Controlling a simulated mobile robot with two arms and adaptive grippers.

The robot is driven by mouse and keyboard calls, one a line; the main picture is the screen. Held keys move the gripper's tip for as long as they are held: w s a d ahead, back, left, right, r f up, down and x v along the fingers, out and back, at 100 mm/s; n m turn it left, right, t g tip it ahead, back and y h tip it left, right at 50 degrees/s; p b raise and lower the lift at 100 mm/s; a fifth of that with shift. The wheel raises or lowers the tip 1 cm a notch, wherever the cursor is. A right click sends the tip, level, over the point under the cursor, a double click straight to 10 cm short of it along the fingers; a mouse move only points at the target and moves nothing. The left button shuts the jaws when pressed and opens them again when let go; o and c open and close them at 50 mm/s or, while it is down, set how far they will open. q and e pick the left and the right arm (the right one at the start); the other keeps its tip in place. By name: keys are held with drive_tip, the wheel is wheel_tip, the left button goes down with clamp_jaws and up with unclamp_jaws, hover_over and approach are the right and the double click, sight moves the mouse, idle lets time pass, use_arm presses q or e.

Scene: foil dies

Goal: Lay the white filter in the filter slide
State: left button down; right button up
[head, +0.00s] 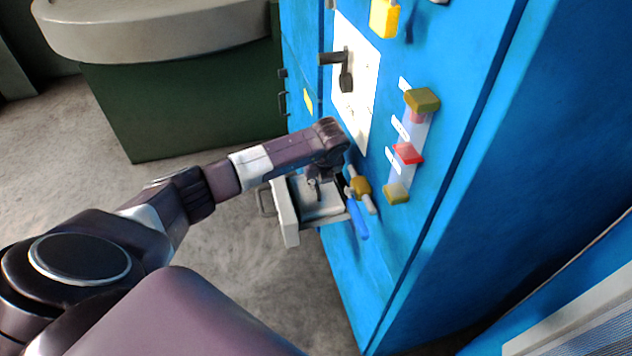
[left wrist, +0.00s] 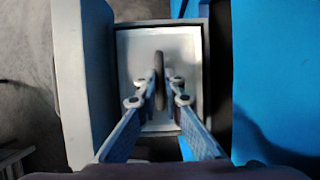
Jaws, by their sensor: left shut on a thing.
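The filter slide (head: 288,222) is a pulled-out grey drawer on the blue cabinet, with a pale front panel and a bar handle. Its front panel fills the left of the left wrist view (left wrist: 82,60). The white filter (head: 328,206) is a pale flat plate within the outline of the slide. In the left wrist view the filter (left wrist: 190,55) has a dark upright grip in its middle. My left gripper (head: 314,186) is over the slide, its fingers (left wrist: 159,88) shut on that grip from both sides. I cannot tell whether the filter touches the slide's floor.
Beside the slide on the cabinet (head: 460,60) are a brass valve (head: 360,187) and a blue lever (head: 357,218). Above them are a sight tube with a red float (head: 407,153) and a white panel with a black handle (head: 346,72). A green round-topped stand (head: 180,110) is behind left.

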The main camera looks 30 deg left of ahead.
use_arm(q)
drive_tip(key=shift+f, duration=0.3)
drive_tip(key=c, duration=2.1)
unclamp_jaws()
drive_tip(key=shift+r, duration=0.1)
drive_tip(key=shift+r, duration=0.25)
drive_tip(key=v, duration=1.2)
drive_tip(key=shift+r, duration=0.3)
